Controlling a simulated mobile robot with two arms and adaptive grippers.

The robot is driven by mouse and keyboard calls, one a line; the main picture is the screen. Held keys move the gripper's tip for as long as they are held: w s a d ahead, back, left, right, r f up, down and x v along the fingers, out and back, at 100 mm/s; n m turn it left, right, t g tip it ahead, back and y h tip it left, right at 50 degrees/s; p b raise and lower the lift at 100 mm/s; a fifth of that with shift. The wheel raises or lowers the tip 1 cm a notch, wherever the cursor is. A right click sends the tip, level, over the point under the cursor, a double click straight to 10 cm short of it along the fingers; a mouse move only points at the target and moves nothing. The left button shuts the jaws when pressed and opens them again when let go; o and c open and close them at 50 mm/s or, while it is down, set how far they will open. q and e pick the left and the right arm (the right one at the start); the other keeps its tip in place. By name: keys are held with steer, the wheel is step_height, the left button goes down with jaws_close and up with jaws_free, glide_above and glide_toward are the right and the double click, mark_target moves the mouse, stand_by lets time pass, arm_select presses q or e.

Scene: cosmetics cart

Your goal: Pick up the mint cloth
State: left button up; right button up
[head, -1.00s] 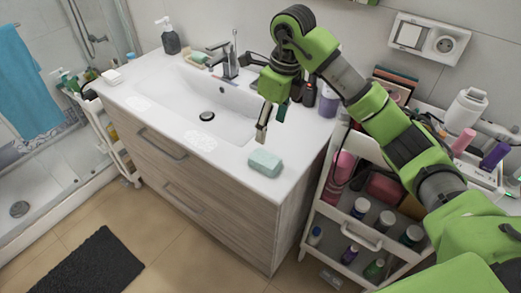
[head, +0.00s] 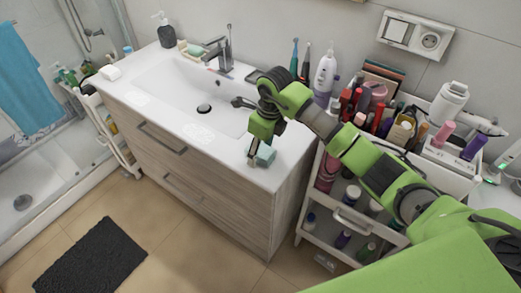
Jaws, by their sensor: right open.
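The mint cloth (head: 266,156) is a small folded pale green block on the front right corner of the white washbasin top. My right gripper (head: 252,160) points down right at the cloth and covers its left part. Its jaws are open. Whether the fingers touch the cloth or straddle it cannot be told from this angle. My left gripper is not in view.
The basin (head: 215,100) with its tap (head: 220,55) lies behind and left of the gripper. A white cart (head: 352,222) packed with cosmetics stands close on the right. Bottles and toothbrushes stand along the wall. A dark mat (head: 90,258) lies on the floor.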

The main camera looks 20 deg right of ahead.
stand_by(0.3)
steer(key=shift+f+b, duration=0.25)
steer(key=shift+b, duration=0.1)
stand_by(0.3)
steer(key=c, duration=1.2)
